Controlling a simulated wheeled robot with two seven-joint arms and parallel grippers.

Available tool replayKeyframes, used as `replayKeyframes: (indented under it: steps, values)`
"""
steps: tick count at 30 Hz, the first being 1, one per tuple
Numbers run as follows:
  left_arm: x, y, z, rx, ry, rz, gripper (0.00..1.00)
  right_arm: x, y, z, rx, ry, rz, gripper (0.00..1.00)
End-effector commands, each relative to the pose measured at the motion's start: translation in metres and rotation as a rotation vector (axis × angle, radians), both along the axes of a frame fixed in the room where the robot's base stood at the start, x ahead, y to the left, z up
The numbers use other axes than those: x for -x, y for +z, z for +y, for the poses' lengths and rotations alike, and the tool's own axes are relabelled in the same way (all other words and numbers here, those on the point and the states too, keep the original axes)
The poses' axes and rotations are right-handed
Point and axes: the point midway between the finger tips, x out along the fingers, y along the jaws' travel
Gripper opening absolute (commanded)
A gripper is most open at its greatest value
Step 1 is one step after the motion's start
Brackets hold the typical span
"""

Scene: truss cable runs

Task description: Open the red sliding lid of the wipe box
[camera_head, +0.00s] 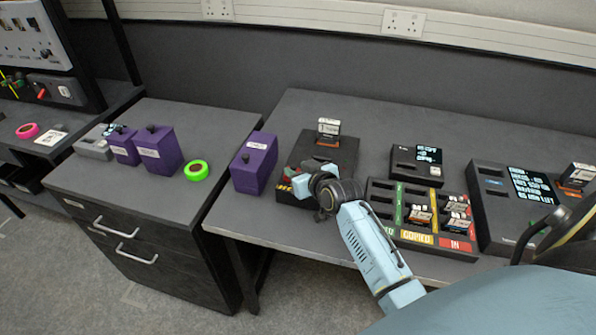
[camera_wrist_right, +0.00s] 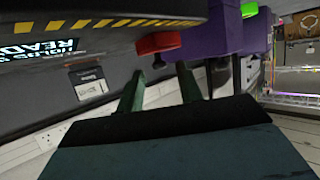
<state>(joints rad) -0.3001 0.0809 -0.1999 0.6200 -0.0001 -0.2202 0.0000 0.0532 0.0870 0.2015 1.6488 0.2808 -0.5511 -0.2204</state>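The black box (camera_head: 332,160) with hazard-striped edging stands at the left of the right-hand table. A white card stands upright at its back. In the right wrist view a red piece (camera_wrist_right: 158,43), which I take for the sliding lid or its grip, projects from the hazard-striped box edge. My right gripper (camera_head: 303,186) is at the box's front; its fingers are largely hidden in the head view. In the wrist view its two green fingers (camera_wrist_right: 162,70) are apart with nothing between them. Their tips point towards the red piece; I cannot tell whether they touch it. My left gripper is not in view.
A purple box (camera_head: 254,162) stands close left of the black box. A compartment tray (camera_head: 404,236) with several cartridges lies to the right, with a small black device (camera_head: 418,165) behind and a larger one (camera_head: 492,215) beyond. Green tape (camera_head: 197,171) lies on the drawer cabinet.

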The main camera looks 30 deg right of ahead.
Motion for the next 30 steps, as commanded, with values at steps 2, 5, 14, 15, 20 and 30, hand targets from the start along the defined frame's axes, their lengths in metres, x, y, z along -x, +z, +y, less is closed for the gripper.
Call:
replayKeyframes:
  steps: [2, 5, 14, 15, 20, 30]
  values:
    - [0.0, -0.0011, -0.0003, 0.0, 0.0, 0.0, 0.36, -0.0044, -0.0018, -0.0004, 0.0, 0.0, 0.0, 0.36]
    - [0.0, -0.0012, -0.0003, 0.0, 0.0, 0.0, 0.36, -0.0063, -0.0023, -0.0005, 0.001, 0.0, 0.0, 0.36]
    - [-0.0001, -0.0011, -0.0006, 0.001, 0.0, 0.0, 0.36, -0.0061, -0.0023, -0.0006, 0.001, 0.0, 0.001, 0.26]
    - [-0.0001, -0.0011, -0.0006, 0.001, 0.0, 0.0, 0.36, -0.006, -0.0024, -0.0006, 0.001, 0.0, 0.001, 0.2]
    - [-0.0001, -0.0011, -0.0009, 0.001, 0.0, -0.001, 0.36, -0.0059, -0.0024, -0.0007, 0.0, 0.0, 0.001, 0.0]
    - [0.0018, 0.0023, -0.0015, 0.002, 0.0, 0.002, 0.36, -0.003, -0.0014, -0.0003, 0.004, 0.019, 0.001, 0.0]
